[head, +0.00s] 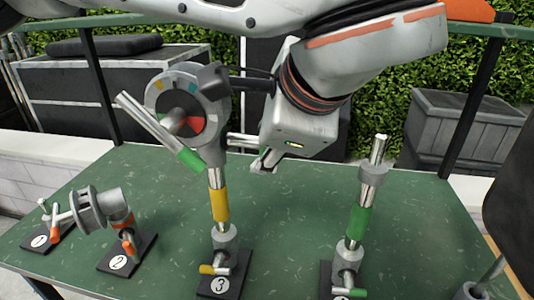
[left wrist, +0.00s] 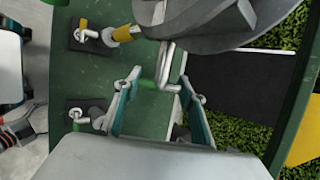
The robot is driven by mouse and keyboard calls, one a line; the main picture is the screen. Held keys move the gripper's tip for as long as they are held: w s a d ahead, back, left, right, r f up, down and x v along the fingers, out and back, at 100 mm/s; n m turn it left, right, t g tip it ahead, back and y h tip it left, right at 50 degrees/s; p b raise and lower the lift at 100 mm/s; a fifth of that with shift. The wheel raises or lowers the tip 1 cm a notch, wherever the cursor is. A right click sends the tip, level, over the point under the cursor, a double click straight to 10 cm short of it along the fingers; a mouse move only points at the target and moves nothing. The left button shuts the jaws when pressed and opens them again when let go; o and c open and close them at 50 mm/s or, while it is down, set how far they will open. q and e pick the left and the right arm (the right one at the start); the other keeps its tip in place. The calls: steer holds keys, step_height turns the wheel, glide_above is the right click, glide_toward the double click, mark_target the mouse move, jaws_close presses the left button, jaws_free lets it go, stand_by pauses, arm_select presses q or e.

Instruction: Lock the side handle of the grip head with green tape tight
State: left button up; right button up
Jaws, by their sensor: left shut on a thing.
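The grey grip head (head: 155,97) with a round, colour-marked disc sits on top of the yellow-taped post (head: 220,205) of stand 3. A silver rod with a green-taped end (head: 190,160) slants across its front. The grip head's grey body also shows at the top of the left wrist view (left wrist: 215,30). My left gripper (head: 263,162) is right of the head, at its side handle. In the left wrist view, the bent silver side handle (left wrist: 165,65) with a green end lies between the fingers (left wrist: 160,82), which are shut on it. My right gripper is not clearly in view.
Stand 1 (head: 47,237) and stand 2, with an orange-taped grip head (head: 115,205), are at the left of the green table (head: 290,210). A green-taped post (head: 358,222) stands right. A planter box (head: 465,125) and hedge are behind.

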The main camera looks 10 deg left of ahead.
arm_select(q)
steer(key=shift+g, duration=0.4)
steer(key=shift+r+g, duration=0.15)
steer(key=shift+g, duration=0.25)
steer(key=shift+g+p, duration=0.5)
steer(key=shift+p, duration=0.1)
steer(key=shift+w+m+g+p, duration=0.1)
steer(key=shift+m+g+p, duration=0.4)
steer(key=shift+g, duration=0.4)
arm_select(e)
steer(key=shift+w+a+r, duration=0.1)
steer(key=shift+a+r, duration=0.1)
steer(key=shift+r, duration=0.75)
arm_select(q)
steer(key=o, duration=0.9)
steer(key=shift+o, duration=1.2)
arm_select(e)
steer(key=shift+w+r, duration=0.15)
steer(key=shift+r, duration=0.05)
